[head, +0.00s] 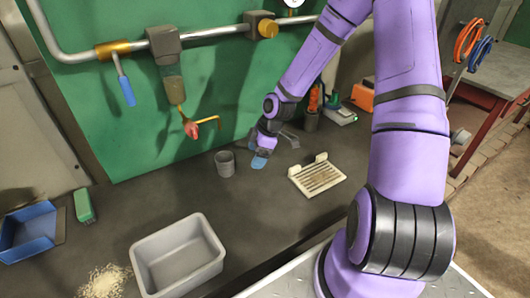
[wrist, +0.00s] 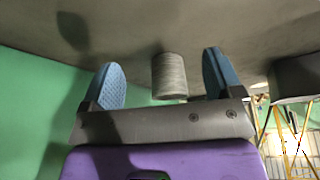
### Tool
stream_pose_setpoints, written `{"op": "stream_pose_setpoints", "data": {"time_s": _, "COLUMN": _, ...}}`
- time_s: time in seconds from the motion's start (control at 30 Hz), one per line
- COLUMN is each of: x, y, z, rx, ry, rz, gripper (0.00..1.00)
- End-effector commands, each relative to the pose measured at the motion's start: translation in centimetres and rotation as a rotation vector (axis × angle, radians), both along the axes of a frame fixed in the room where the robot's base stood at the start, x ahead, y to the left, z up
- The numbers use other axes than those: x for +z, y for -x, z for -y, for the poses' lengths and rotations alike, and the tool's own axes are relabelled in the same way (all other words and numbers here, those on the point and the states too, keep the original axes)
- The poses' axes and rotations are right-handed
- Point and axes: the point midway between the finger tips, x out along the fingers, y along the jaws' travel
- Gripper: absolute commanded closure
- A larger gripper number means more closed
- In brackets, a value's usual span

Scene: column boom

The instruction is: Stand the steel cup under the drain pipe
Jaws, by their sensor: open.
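The steel cup (head: 225,163) is a small grey ribbed cylinder standing upright on the dark bench. In the wrist view the cup (wrist: 169,75) shows between my two blue-padded fingers, apart from both. My gripper (head: 268,153) is low over the bench, just right of the cup, open and empty. The wrist view also shows my gripper (wrist: 161,62) with its fingers spread wide. The cup stands right of and below this valve.
A cream slotted rack (head: 318,177) lies right of my gripper. A grey bin (head: 178,258) stands at the front, with spilled granules (head: 104,283) beside it. The bench below the valve is clear.

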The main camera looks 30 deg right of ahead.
Motion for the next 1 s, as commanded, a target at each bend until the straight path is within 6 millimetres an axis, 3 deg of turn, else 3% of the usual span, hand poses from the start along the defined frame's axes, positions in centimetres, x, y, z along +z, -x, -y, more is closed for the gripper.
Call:
{"op": "stream_pose_setpoints", "data": {"time_s": 0.2, "x": 0.0, "y": 0.8, "z": 2.1, "rx": -0.001, "ry": -0.001, "rz": 0.0, "gripper": 0.14}}
{"op": "stream_pose_setpoints", "data": {"time_s": 0.47, "x": 1.1, "y": 1.3, "z": 2.8, "rx": -0.016, "ry": 0.035, "rz": -0.016, "gripper": 0.14}}
{"op": "stream_pose_setpoints", "data": {"time_s": 0.67, "x": 5.2, "y": 2.4, "z": 3.2, "rx": -0.104, "ry": 0.152, "rz": -0.065, "gripper": 0.14}}
{"op": "stream_pose_setpoints", "data": {"time_s": 1.0, "x": 14.5, "y": 5.2, "z": 2.9, "rx": -0.351, "ry": 0.317, "rz": -0.082, "gripper": 0.14}}
